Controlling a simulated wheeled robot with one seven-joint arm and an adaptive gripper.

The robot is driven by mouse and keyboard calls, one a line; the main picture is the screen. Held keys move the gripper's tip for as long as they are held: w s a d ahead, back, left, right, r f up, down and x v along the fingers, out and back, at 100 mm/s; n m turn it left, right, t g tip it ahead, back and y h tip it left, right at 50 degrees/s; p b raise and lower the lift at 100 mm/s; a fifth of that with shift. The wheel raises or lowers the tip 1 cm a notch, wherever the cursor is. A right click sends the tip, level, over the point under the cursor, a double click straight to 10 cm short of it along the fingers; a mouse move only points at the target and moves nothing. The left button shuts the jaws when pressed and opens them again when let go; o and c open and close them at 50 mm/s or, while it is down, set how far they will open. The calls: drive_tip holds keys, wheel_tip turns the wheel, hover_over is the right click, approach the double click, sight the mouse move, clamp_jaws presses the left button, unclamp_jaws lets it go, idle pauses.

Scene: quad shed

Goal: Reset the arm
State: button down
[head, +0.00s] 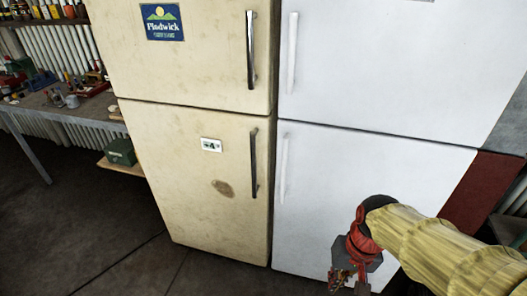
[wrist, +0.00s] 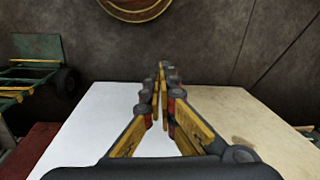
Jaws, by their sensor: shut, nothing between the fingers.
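My gripper (head: 341,279) shows at the lower right of the head view, at the end of my yellow-sleeved arm, in front of the white fridge's lower door. In the wrist view my gripper (wrist: 163,78) has its two fingers drawn together at the tips, with nothing between them. Below and beyond the fingers in the wrist view lie a white surface (wrist: 98,110) and a beige, stained surface (wrist: 262,120). The gripper's underside is hidden in both views.
A cream fridge (head: 175,130) and a white fridge (head: 385,75) stand side by side, doors shut. A cluttered workbench (head: 45,105) is at the left. A green cart (wrist: 35,65) shows in the wrist view. Floor (head: 85,225) at the front left is clear.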

wheel_tip(320, 180, up, 13)
drive_tip(key=s+d+n+t+h, duration=0.1)
drive_tip(key=s+t, duration=0.1)
drive_tip(key=t, duration=0.3)
drive_tip(key=shift+s+d, duration=0.15)
drive_tip(key=shift+s, duration=0.15)
drive_tip(key=shift+d, duration=0.1)
